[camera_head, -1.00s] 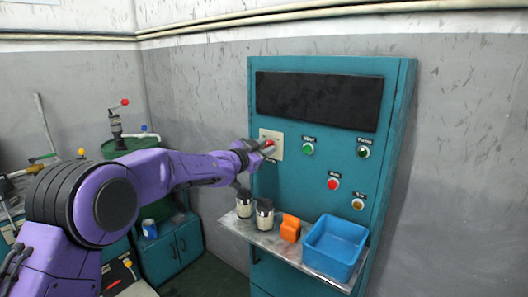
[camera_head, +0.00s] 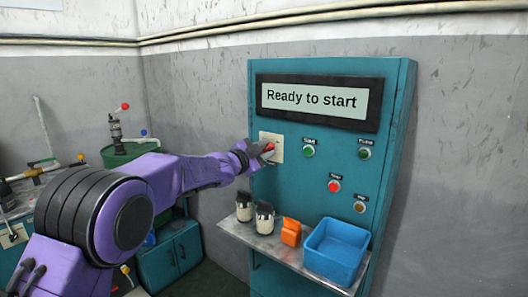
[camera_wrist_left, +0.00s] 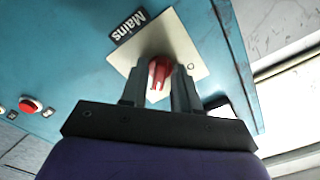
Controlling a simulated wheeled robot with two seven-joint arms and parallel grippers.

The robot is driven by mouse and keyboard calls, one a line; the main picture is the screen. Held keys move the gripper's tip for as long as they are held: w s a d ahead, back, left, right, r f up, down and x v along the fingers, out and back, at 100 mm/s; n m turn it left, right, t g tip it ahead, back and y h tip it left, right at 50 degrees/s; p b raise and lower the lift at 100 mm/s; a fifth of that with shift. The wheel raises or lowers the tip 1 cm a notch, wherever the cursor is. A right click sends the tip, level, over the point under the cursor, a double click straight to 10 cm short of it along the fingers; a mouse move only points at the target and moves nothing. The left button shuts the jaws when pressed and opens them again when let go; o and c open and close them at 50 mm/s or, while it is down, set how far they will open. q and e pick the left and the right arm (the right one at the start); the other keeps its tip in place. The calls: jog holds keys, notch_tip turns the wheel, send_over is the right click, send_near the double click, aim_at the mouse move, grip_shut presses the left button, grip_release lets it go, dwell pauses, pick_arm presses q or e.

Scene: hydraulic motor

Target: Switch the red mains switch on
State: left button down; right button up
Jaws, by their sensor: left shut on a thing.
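The red mains switch (camera_wrist_left: 159,73) sits on a cream plate labelled "Mains" (camera_wrist_left: 188,38) on the teal cabinet. In the left wrist view its red knob is between the two fingers of my left gripper (camera_wrist_left: 160,85), which is shut on it. In the head view my left gripper (camera_head: 264,152) reaches the cream plate (camera_head: 278,141) from the left and partly hides the switch (camera_head: 270,147). The cabinet's display (camera_head: 318,100) is lit and reads "Ready to start". My right gripper is not in view.
Green buttons (camera_head: 309,151) and (camera_head: 364,153), a red button (camera_head: 334,186) and an amber button (camera_head: 360,207) are on the panel. A shelf (camera_head: 241,229) below holds two dark-and-silver canisters (camera_head: 264,217), an orange object (camera_head: 291,231) and a blue bin (camera_head: 335,249).

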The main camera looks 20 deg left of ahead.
pick_arm(q)
jog(key=shift+r, duration=0.1)
jog(key=c, duration=1.1)
grip_release()
jog(key=shift+c, duration=0.2)
jog(key=shift+s+a, duration=0.1)
jog(key=shift+s, duration=0.1)
jog(key=b+v, duration=0.3)
jog(key=v, duration=0.7)
jog(key=shift+b, duration=0.3)
